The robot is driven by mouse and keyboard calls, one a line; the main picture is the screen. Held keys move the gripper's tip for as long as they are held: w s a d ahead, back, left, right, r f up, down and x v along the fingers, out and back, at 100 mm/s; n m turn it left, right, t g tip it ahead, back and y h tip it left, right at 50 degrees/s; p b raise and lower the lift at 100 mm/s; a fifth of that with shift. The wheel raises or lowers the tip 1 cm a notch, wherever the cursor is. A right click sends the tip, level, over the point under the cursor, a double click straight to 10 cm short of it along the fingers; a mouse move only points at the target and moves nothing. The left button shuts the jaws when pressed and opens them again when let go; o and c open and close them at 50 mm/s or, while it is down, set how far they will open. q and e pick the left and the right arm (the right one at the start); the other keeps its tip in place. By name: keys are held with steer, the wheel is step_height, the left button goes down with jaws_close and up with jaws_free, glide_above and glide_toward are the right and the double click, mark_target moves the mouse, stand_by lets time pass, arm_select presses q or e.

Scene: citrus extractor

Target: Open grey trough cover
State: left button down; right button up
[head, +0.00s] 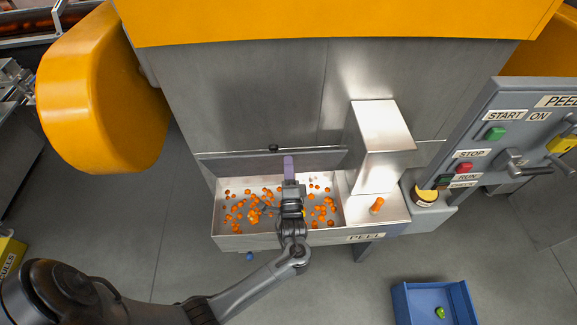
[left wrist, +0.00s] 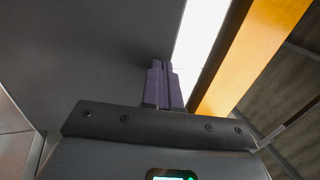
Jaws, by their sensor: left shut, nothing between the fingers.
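The grey trough cover (head: 235,165) stands tilted up along the back edge of the PEEL trough (head: 228,241), with a small black knob (head: 273,147) at its top edge. The trough's left part lies uncovered, with several orange pieces inside. My left gripper (head: 288,162) reaches over the trough from the front. Its purple fingers are shut and empty, in front of the cover and just right of the knob. Whether they touch the cover is unclear. In the left wrist view the shut fingers (left wrist: 163,82) point toward a dark grey surface. My right gripper is not in view.
A metal chute (head: 379,150) stands over the trough's right part, beside an orange piece (head: 377,205). The control panel (head: 510,140) is at the right. A blue bin (head: 404,304) holding a green item stands on the floor. A yellow housing (head: 100,95) is at the left.

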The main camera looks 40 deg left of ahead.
arm_select(q)
steer(key=w+a+r+g+h+p, duration=0.1)
steer(key=w+a+p, duration=0.1)
steer(key=p, duration=0.2)
steer(key=w+a+r+h+p, duration=0.1)
steer(key=r+p, duration=0.1)
steer(key=p, duration=0.3)
steer(key=shift+w+a+g, duration=0.35)
steer(key=shift+a+g, duration=0.05)
steer(key=shift+w+a+f+g+h+p, duration=0.2)
steer(key=shift+w+a+g+h+p, duration=0.1)
steer(key=shift+w+a+p, duration=0.25)
steer(key=shift+s+f, duration=0.1)
steer(key=shift+d, duration=0.1)
